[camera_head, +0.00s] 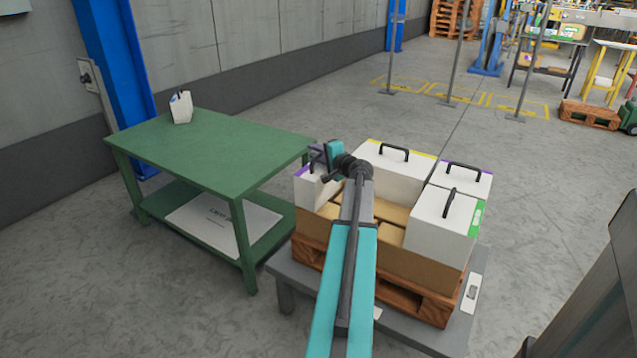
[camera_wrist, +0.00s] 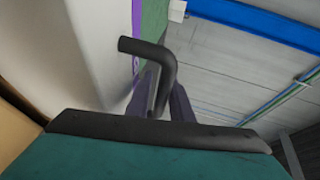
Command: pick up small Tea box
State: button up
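A small white box with a purple edge (camera_head: 309,190) stands at the left end of the carton on the pallet. No lettering is readable on it, so I cannot confirm that it is the Tea box. My gripper (camera_head: 318,158) is at its top, by the black handle. In the wrist view the white box (camera_wrist: 92,50) fills the left side, and its bent black handle (camera_wrist: 158,55) reaches down between my gripper's dark fingers (camera_wrist: 163,98). The handle's lower end is hidden, and I cannot tell whether the fingers press on it.
Larger white boxes with black handles (camera_head: 398,172) (camera_head: 440,222) and another purple-edged box (camera_head: 465,178) share the carton (camera_head: 428,272) on a wooden pallet (camera_head: 400,300). A green table (camera_head: 205,150) at left carries one small white box (camera_head: 181,107); most of its top is clear.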

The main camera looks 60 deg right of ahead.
dwell(0.3)
grip_shut()
dwell(1.3)
